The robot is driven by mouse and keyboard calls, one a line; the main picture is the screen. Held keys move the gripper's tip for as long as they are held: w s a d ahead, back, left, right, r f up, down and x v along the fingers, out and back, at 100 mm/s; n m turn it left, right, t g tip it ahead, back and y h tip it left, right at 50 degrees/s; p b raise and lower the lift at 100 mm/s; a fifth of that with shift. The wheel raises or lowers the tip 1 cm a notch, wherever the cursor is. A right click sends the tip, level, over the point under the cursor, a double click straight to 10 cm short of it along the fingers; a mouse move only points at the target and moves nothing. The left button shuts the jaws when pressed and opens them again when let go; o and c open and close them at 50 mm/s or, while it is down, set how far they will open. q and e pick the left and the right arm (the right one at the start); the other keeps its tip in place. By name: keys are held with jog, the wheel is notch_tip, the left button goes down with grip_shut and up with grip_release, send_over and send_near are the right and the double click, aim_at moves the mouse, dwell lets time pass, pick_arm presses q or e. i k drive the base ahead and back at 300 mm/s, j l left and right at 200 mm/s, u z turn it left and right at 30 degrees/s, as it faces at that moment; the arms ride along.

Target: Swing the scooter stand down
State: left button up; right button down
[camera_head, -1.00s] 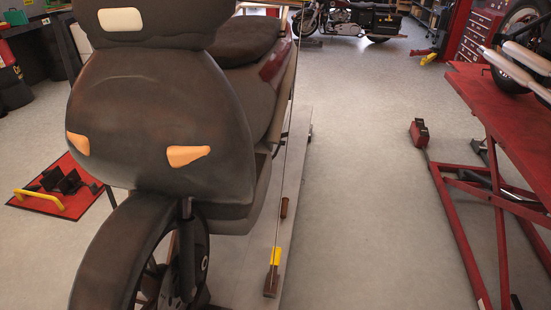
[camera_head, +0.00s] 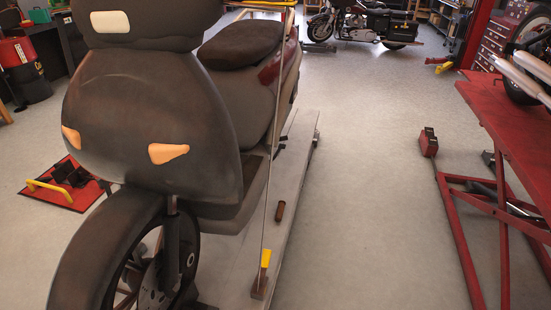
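A dark brown scooter (camera_head: 150,120) with orange indicators stands upright on a grey lift platform (camera_head: 288,195), its front wheel (camera_head: 100,250) toward me. I cannot make out its stand; the scooter's lower side is partly hidden behind the body and wheel. A thin upright rod or strap with a yellow piece (camera_head: 265,258) at its lower end runs along the platform's right edge. A short brown peg (camera_head: 280,211) sticks up from the platform. Neither of my grippers shows in the view.
A red lift table (camera_head: 510,120) with a motorcycle wheel above it stands at the right. A red mat (camera_head: 62,190) with a yellow handle lies at the left. Another motorcycle (camera_head: 362,25) stands at the back. The grey floor (camera_head: 365,170) between the lifts is clear.

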aim_at(281, 146)
jog(key=i+l+u, duration=0.1)
jog(key=u, duration=0.35)
jog(key=i+l+u, duration=0.1)
jog(key=u, duration=0.4)
jog(key=i+l+u, duration=0.2)
jog(key=l, duration=0.3)
jog(key=i+l+u, duration=0.2)
jog(key=l, duration=0.35)
jog(key=l+u, duration=0.25)
jog(key=l, duration=0.3)
jog(key=i+l+u, duration=0.2)
jog(key=l, duration=0.4)
jog(key=i+l, duration=0.1)
jog(key=l, duration=2)
jog(key=i, duration=0.05)
